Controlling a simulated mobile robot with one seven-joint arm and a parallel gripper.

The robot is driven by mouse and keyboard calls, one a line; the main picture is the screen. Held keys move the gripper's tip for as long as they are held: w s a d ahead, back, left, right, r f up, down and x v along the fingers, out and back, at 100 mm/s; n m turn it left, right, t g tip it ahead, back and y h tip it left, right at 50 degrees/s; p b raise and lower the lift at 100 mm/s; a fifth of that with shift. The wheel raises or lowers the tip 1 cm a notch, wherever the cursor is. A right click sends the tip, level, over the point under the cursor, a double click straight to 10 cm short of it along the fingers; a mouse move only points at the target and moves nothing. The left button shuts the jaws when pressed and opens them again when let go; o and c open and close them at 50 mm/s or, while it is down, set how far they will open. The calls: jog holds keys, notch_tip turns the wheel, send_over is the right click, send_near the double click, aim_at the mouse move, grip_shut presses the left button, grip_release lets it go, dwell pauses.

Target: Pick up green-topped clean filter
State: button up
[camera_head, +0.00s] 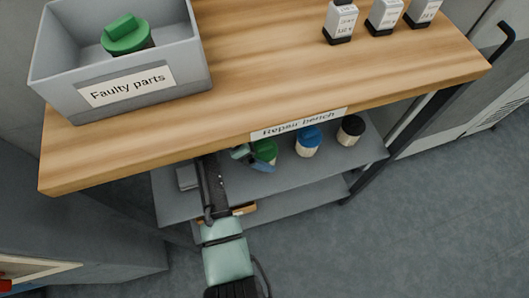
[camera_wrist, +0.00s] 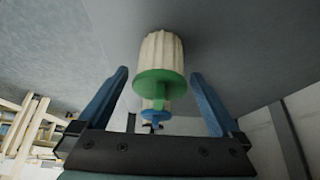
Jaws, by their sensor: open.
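The green-topped clean filter (camera_head: 266,149) stands on the upper shelf under the bench top, partly hidden by my gripper. In the wrist view the same filter (camera_wrist: 160,62) shows a white pleated body and a green cap, and appears upside down. My gripper (camera_head: 250,159) is at the filter in the head view. In the wrist view my gripper (camera_wrist: 160,76) is open, with one blue finger on each side of the filter and visible gaps to both. I see no finger closed on it.
A blue-topped filter (camera_head: 309,141) and a black-topped one (camera_head: 350,130) stand to the right on the shelf. The bench top (camera_head: 270,60) overhangs the shelf. On it are a grey "Faulty parts" bin (camera_head: 185,85) holding another green-topped filter (camera_head: 127,36), and labelled bottles (camera_head: 341,20).

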jog(key=c, duration=1.3)
jog(key=shift+r, duration=0.15)
jog(key=shift+r+p, duration=0.4)
jog(key=shift+r, duration=0.25)
jog(key=s+d+p, duration=0.2)
jog(key=s, duration=0.6)
jog(key=s+d+p, duration=0.1)
jog(key=s+d, duration=0.2)
jog(key=s, duration=0.6)
jog(key=shift+d+p, duration=0.25)
jog(key=shift+p, duration=0.15)
